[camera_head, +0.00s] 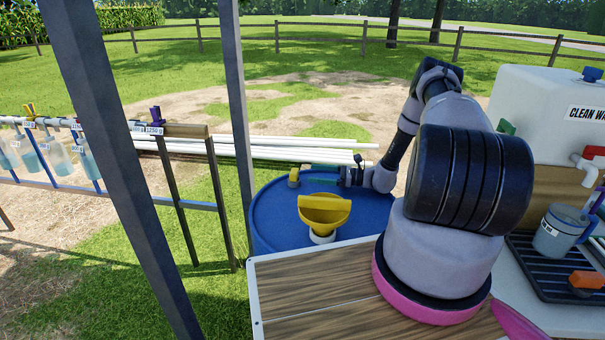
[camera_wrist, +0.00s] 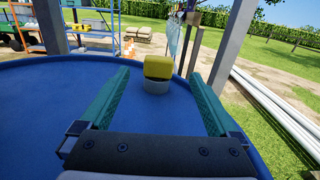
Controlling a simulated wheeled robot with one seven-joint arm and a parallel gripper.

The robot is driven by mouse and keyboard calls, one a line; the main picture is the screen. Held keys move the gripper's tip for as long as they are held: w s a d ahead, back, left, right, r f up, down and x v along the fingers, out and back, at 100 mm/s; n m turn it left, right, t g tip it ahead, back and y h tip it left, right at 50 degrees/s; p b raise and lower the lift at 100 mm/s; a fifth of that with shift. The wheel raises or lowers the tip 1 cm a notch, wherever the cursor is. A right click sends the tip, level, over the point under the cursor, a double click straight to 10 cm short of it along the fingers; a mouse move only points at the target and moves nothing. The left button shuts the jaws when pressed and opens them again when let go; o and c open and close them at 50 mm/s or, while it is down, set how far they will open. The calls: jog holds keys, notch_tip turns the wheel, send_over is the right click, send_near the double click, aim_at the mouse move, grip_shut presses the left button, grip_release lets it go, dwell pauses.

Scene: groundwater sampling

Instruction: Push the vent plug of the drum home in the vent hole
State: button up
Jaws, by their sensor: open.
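The blue drum (camera_head: 275,222) stands beyond the wooden deck, and its flat top fills much of the wrist view (camera_wrist: 50,110). The vent plug (camera_wrist: 158,68) is a yellow block above a short pale grey collar (camera_wrist: 156,87) on the drum top. In the head view the plug (camera_head: 294,177) is a small yellow shape at the far rim. My gripper (camera_head: 308,177) is open, low over the drum, its teal fingers pointing at the plug. The plug appears between and slightly beyond the fingertips, with side gaps. The frames do not show how deep it sits.
A yellow funnel (camera_head: 324,209) on a white neck stands on the drum's near side. A grey post (camera_head: 238,110) rises left of the drum. White pipes (camera_head: 270,150) lie behind it. The wooden deck (camera_head: 315,295) in front is mostly clear. A white water tank (camera_head: 545,105) stands right.

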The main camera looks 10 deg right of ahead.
jog(key=v, duration=0.5)
jog(key=shift+s+f, duration=0.2)
jog(key=shift+f, duration=0.15)
jog(key=shift+a, duration=0.1)
jog(key=shift+w+a+r, duration=0.1)
jog(key=shift+r, duration=0.05)
jog(key=shift+r, duration=0.15)
jog(key=s+a+r+n+g+h, duration=0.2)
jog(key=s+r+n, duration=0.15)
jog(key=r, duration=0.65)
jog(key=s+a+r+n+g+h, duration=0.2)
jog(key=a+r+n+g+h, duration=0.15)
jog(key=r, duration=0.55)
jog(key=s+a+r+n+g+h, duration=0.15)
jog(key=r+n, duration=0.25)
jog(key=r, duration=0.6)
jog(key=s+r+n+t+h, duration=0.3)
jog(key=s+r, duration=0.6)
jog(key=s, duration=0.3)
jog(key=s+r+n+t+h, duration=0.3)
jog(key=s+r, duration=0.6)
jog(key=s, duration=0.3)
jog(key=shift+d+n+t+h, duration=0.2)
jog(key=shift+n+t+h, duration=0.2)
jog(key=shift+t+h, duration=0.4)
